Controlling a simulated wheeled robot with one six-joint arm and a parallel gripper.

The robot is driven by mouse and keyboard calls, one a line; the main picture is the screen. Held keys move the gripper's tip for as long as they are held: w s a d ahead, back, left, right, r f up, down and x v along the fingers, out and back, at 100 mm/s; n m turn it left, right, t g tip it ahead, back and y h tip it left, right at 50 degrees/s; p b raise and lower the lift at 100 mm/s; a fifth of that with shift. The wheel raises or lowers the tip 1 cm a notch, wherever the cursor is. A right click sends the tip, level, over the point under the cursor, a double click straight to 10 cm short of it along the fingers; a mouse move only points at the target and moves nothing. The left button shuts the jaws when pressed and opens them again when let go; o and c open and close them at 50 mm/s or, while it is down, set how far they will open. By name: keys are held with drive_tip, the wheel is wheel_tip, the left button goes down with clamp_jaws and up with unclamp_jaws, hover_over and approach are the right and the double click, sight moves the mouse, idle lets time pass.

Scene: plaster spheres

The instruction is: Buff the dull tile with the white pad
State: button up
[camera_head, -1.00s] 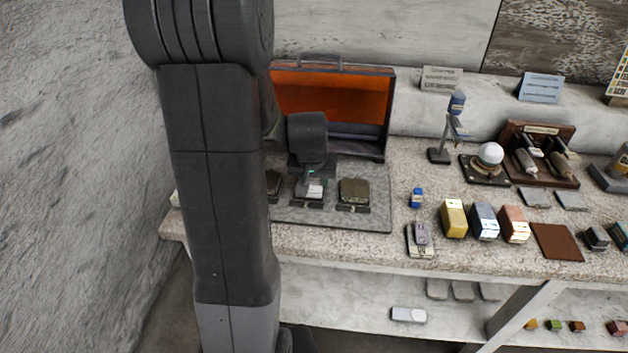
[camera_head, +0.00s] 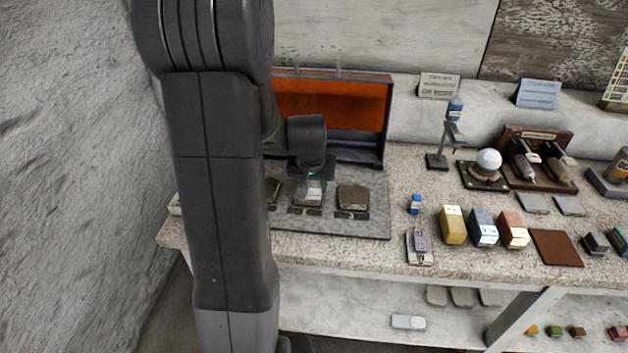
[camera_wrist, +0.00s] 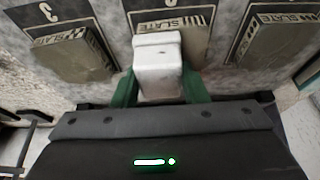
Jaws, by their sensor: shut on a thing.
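My gripper (camera_wrist: 158,90) has green fingers shut on the white pad (camera_wrist: 158,62), seen in the wrist view. In the head view my gripper (camera_head: 311,178) is over the middle of three dark, brownish tiles. The middle tile (camera_head: 307,200) is partly covered by the pad and gripper. I cannot tell whether the pad touches it. The right tile (camera_head: 353,198) is in full view; the left tile (camera_head: 273,190) is partly behind my arm. In the wrist view, dark plates marked "SLATE" show by the tiles. I cannot tell from the surfaces which tile is dull.
The tiles sit on a grey mat (camera_head: 375,222) before an open orange-lined case (camera_head: 345,105). To the right stand a small blue bottle (camera_head: 415,204), yellow, blue and pink blocks, and a white sphere (camera_head: 488,160) on a stand. A brown square (camera_head: 556,247) lies near the front edge.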

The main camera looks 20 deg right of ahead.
drive_tip(key=shift+s+a+f+b, duration=0.1)
drive_tip(key=shift+s+a+b, duration=0.1)
drive_tip(key=shift+s+a, duration=0.3)
drive_tip(key=shift+s+a+b, duration=0.2)
drive_tip(key=shift+s+a, duration=0.05)
drive_tip(key=shift+s, duration=0.45)
drive_tip(key=shift+w+d+r+p, duration=0.55)
drive_tip(key=shift+w+r+p, duration=0.15)
drive_tip(key=shift+w, duration=0.15)
drive_tip(key=shift+w+a+b, duration=0.35)
drive_tip(key=shift+w+a, duration=0.05)
drive_tip(key=shift+a, duration=0.3)
drive_tip(key=shift+w+a+b, duration=0.3)
drive_tip(key=shift+w+a, duration=0.05)
drive_tip(key=shift+a, duration=0.35)
drive_tip(key=shift+f+b, duration=0.55)
drive_tip(key=shift+f, duration=0.1)
